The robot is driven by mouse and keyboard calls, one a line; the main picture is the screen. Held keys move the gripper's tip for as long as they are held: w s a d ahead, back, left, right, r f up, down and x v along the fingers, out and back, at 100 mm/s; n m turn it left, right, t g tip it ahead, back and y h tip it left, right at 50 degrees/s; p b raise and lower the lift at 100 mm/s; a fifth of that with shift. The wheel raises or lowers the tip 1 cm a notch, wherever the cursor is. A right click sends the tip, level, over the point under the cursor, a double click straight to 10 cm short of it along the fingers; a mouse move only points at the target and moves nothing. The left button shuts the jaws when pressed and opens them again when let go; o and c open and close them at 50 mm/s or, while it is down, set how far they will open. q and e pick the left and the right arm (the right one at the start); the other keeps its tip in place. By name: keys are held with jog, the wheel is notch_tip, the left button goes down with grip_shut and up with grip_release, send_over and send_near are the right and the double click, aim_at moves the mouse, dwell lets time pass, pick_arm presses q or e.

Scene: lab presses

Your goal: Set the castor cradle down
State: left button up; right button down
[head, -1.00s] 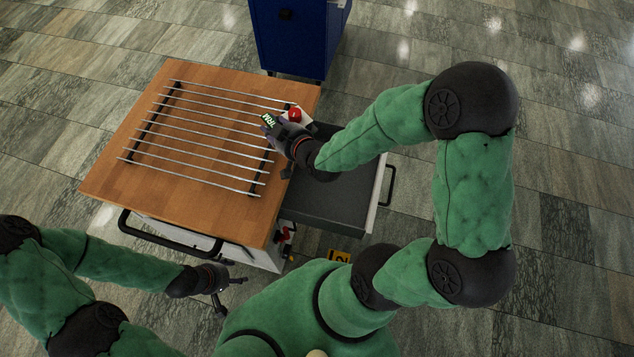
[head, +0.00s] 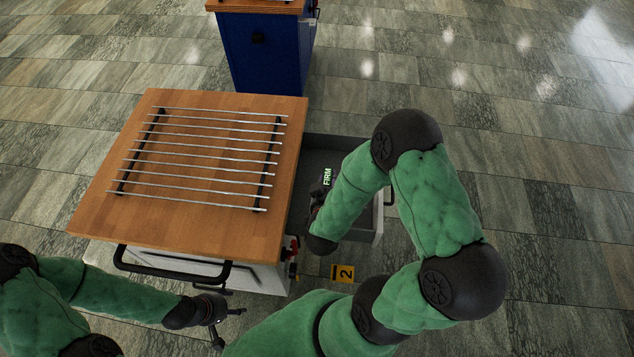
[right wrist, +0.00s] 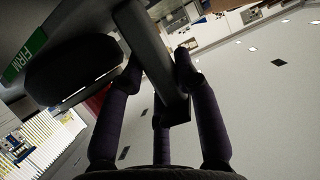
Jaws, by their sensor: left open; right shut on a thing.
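The castor cradle (head: 326,182) is dark with a green "FIRM" label. In the head view it is over or in the open grey drawer (head: 345,153) at the cart's right side; I cannot tell whether it touches the drawer. My right gripper (head: 318,200) is shut on it, largely hidden by my arm. In the right wrist view my gripper's purple fingers (right wrist: 155,75) close around the cradle's dark bar (right wrist: 155,55), with a black wheel (right wrist: 75,70) beside it. My left gripper (head: 226,320) is open and empty, in front of the cart.
The cart's wooden top (head: 215,222) carries a rack of metal rods (head: 205,150). A black handle (head: 165,272) runs along its front. A blue cabinet (head: 265,60) stands behind. A yellow "2" marker (head: 342,273) lies on the floor. Floor to the right is clear.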

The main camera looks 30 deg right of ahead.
jog(key=w+d+f+b, duration=0.1)
jog(key=w+f+b, duration=0.1)
jog(key=w+f, duration=0.2)
jog(key=w+d+f+b, duration=0.2)
jog(key=w+f+b, duration=0.1)
jog(key=w+f, duration=0.1)
jog(key=w+d+f+b, duration=0.1)
jog(key=w+f+b, duration=0.2)
jog(key=w+f, duration=0.1)
jog(key=shift+w+d+f, duration=0.2)
jog(key=shift+d+f, duration=0.1)
jog(key=shift+d, duration=0.05)
jog(key=shift+r, duration=0.1)
jog(key=c, duration=1.3)
grip_release()
jog(key=shift+s+f+b, duration=0.1)
jog(key=shift+f+b, duration=0.2)
jog(key=shift+c, duration=0.2)
jog(key=o, duration=0.4)
